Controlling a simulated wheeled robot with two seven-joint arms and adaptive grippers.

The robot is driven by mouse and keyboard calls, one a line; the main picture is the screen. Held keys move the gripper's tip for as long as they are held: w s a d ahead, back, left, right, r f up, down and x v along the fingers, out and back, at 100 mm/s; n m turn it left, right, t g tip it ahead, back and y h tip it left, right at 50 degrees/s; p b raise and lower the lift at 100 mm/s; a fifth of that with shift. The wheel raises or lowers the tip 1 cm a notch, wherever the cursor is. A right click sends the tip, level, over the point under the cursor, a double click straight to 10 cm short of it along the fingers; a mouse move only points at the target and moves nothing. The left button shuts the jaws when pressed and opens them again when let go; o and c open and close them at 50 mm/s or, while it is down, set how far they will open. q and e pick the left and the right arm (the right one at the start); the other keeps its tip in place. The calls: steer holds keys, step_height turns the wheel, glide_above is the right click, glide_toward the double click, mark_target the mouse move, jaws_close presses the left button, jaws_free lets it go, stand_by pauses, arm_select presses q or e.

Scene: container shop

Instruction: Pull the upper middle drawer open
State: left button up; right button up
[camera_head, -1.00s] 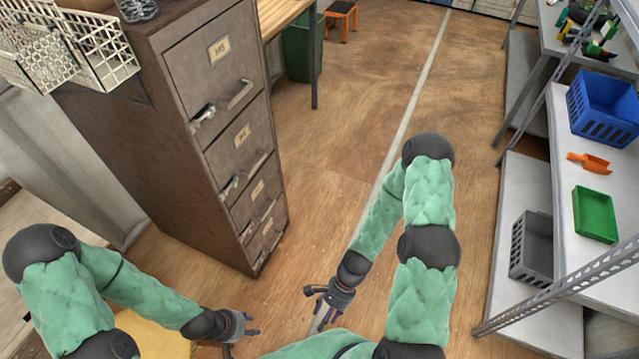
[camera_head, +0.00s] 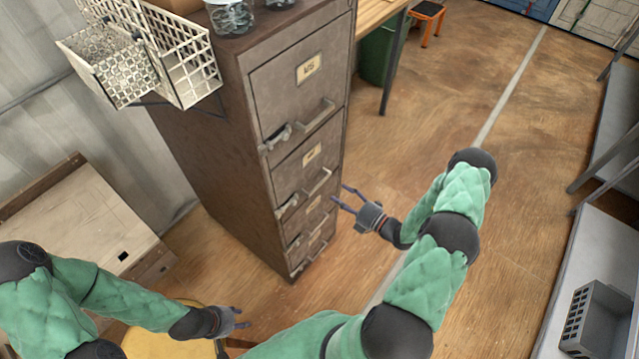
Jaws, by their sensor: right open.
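The brown metal filing cabinet (camera_head: 205,140) stands left of centre, with a column of drawers facing right. The upper middle drawer (camera_head: 290,172) is second from the top, with a label, a bar handle (camera_head: 319,181) and a latch at its left. It looks closed. My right gripper (camera_head: 341,197) is open and empty, its fingers pointing left toward the cabinet front, just right of that handle in the picture. I cannot tell the exact gap. My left gripper (camera_head: 246,317) is open and empty, low in the picture, away from the cabinet.
Wire baskets (camera_head: 190,70) and glass jars (camera_head: 229,16) are on or beside the cabinet top. A yellow round seat (camera_head: 165,343) is below my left forearm. A wooden bench (camera_head: 70,215) is at left. A grey crate (camera_head: 598,322) is at lower right. The floor right of the cabinet is clear.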

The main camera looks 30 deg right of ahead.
mark_target(320, 184)
steer(key=b+x, duration=0.2)
steer(key=x, duration=0.7)
steer(key=shift+w+a, duration=0.15)
steer(key=shift+w, duration=0.05)
jaws_close()
